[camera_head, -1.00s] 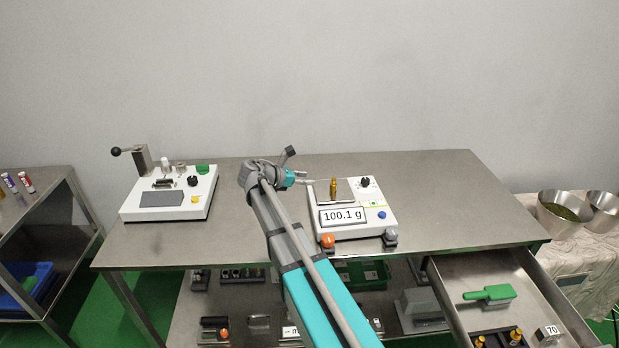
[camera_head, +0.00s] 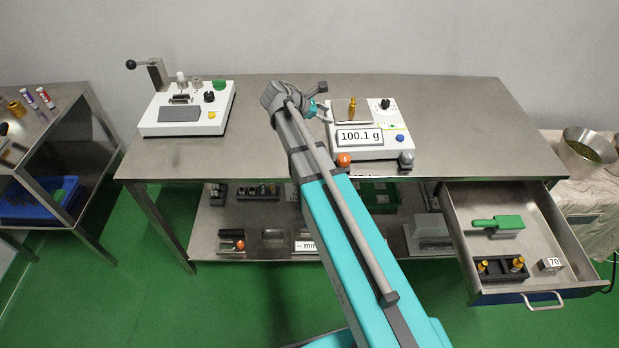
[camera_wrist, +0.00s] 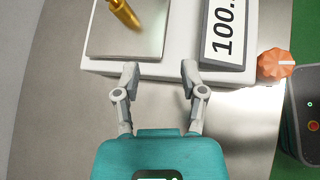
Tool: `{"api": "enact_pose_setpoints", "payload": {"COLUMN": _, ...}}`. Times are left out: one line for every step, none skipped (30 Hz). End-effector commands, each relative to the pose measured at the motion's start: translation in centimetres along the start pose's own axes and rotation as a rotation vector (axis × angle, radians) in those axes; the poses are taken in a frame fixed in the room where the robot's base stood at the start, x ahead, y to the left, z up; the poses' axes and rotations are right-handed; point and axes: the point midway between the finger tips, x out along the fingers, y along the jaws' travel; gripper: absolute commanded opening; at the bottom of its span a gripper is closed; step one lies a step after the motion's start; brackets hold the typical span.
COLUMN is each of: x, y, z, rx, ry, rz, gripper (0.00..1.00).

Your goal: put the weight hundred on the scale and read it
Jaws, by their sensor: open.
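A brass weight (camera_head: 352,108) stands upright on the pan of the white scale (camera_head: 371,151). The scale's display (camera_head: 359,137) reads 100.1 g. In the wrist view the weight (camera_wrist: 124,13) stands on the steel pan (camera_wrist: 150,42), with its top cut off by the frame edge. The display (camera_wrist: 226,30) is partly cut off there. My gripper (camera_wrist: 158,72) is open and empty at the pan's edge, apart from the weight. In the head view my gripper (camera_head: 322,112) is just left of the scale.
An orange knob (camera_head: 344,159) and a grey knob (camera_head: 406,158) are at the scale's front. A white device with a lever (camera_head: 186,107) stands on the left of the table. The open drawer (camera_head: 490,290) holds a green-handled tool, brass weights in a black block and a block marked 70.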

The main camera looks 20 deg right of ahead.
Motion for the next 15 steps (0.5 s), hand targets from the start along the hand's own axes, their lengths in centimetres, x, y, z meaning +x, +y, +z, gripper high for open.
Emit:
{"api": "enact_pose_setpoints", "payload": {"x": 0.1, "y": -1.9, "z": -0.3, "rx": 0.072, "ry": 0.047, "rz": -0.020, "gripper": 0.54}}
{"api": "enact_pose_setpoints", "payload": {"x": 0.1, "y": -2.8, "z": -0.7, "rx": 0.119, "ry": 0.077, "rz": -0.034, "gripper": 0.54}}
{"api": "enact_pose_setpoints", "payload": {"x": 0.1, "y": -3.9, "z": -1.2, "rx": 0.184, "ry": 0.119, "rz": -0.056, "gripper": 0.54}}
{"api": "enact_pose_setpoints", "payload": {"x": 0.0, "y": -4.7, "z": -1.6, "rx": 0.234, "ry": 0.148, "rz": -0.074, "gripper": 0.54}}
{"api": "enact_pose_setpoints", "payload": {"x": 0.0, "y": -5.5, "z": -1.9, "rx": 0.281, "ry": 0.177, "rz": -0.093, "gripper": 0.54}}
{"api": "enact_pose_setpoints", "payload": {"x": -0.1, "y": -6.6, "z": -2.4, "rx": 0.345, "ry": 0.214, "rz": -0.121, "gripper": 0.54}}
{"api": "enact_pose_setpoints", "payload": {"x": -0.2, "y": -7.4, "z": -2.8, "rx": 0.392, "ry": 0.240, "rz": -0.143, "gripper": 0.54}}
{"api": "enact_pose_setpoints", "payload": {"x": -0.3, "y": -8.1, "z": -3.1, "rx": 0.438, "ry": 0.265, "rz": -0.165, "gripper": 0.54}}
{"api": "enact_pose_setpoints", "payload": {"x": -0.5, "y": -9.1, "z": -3.5, "rx": 0.497, "ry": 0.297, "rz": -0.197, "gripper": 0.54}}
{"api": "enact_pose_setpoints", "payload": {"x": -0.7, "y": -9.8, "z": -3.9, "rx": 0.540, "ry": 0.319, "rz": -0.222, "gripper": 0.54}}
{"api": "enact_pose_setpoints", "payload": {"x": -0.9, "y": -10.6, "z": -4.2, "rx": 0.584, "ry": 0.341, "rz": -0.248, "gripper": 0.54}}
{"api": "enact_pose_setpoints", "payload": {"x": -1.1, "y": -11.5, "z": -4.6, "rx": 0.640, "ry": 0.368, "rz": -0.283, "gripper": 0.54}}
{"api": "enact_pose_setpoints", "payload": {"x": -1.4, "y": -12.2, "z": -4.9, "rx": 0.683, "ry": 0.388, "rz": -0.311, "gripper": 0.54}}
{"api": "enact_pose_setpoints", "payload": {"x": -1.6, "y": -12.9, "z": -5.2, "rx": 0.725, "ry": 0.407, "rz": -0.340, "gripper": 0.54}}
{"api": "enact_pose_setpoints", "payload": {"x": -2.0, "y": -13.9, "z": -5.5, "rx": 0.782, "ry": 0.432, "rz": -0.381, "gripper": 0.54}}
